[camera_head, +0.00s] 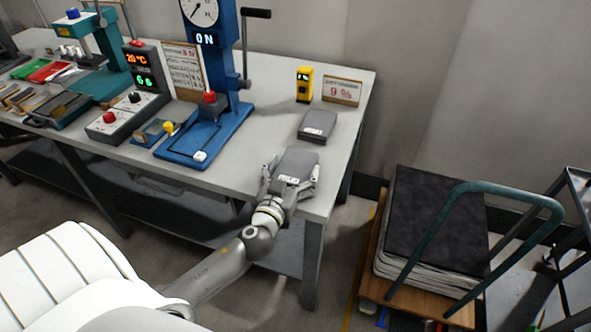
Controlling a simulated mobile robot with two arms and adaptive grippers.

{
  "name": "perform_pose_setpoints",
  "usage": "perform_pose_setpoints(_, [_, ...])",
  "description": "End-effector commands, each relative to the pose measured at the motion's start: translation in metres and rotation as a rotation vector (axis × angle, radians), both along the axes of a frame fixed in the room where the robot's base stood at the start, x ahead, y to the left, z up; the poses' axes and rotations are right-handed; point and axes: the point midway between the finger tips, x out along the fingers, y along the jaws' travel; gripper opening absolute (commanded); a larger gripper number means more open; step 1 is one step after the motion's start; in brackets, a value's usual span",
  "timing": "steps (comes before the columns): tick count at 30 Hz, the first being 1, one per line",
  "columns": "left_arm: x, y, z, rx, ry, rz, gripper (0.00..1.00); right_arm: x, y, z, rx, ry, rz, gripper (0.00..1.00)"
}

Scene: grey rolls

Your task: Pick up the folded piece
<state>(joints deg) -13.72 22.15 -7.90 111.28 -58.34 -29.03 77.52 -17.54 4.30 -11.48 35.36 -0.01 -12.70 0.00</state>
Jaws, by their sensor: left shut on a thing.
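My left gripper (291,176) is at the front right edge of the grey workbench (345,95). Its fingers sit on either side of a dark grey, flat folded piece (298,161) and are shut on it. The lower part of that piece is partly hidden by the gripper. I cannot tell whether it touches the bench top. A similar grey flat piece (317,125) with a small pale label lies on the bench just beyond, apart from the gripper. My right gripper is not in view.
A blue press (205,130) with a dial and lever stands left of the gripper. A yellow device (304,84) and a "9 %" sign (341,91) stand behind. A control box (127,117) is further left. A cart with dark stacked sheets (435,220) is at right.

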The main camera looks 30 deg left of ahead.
Motion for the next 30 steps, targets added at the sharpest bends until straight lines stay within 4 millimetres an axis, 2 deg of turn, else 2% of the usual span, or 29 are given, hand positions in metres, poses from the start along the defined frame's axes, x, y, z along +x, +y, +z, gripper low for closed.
perform_pose_setpoints(3, [0.000, 0.000, 0.000, 0.000, 0.000, 0.000, 0.57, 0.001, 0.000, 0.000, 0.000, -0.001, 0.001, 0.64])
perform_pose_setpoints(17, [0.000, 0.000, 0.008, 0.000, -0.003, 0.001, 0.55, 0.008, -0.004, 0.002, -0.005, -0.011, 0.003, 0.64])
perform_pose_setpoints(24, [0.000, 0.000, 0.037, -0.001, -0.005, -0.001, 0.54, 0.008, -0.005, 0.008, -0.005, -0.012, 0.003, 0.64])
perform_pose_setpoints(30, [-0.032, 0.007, 0.072, 0.001, -0.003, -0.001, 0.54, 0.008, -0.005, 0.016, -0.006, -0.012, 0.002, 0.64])
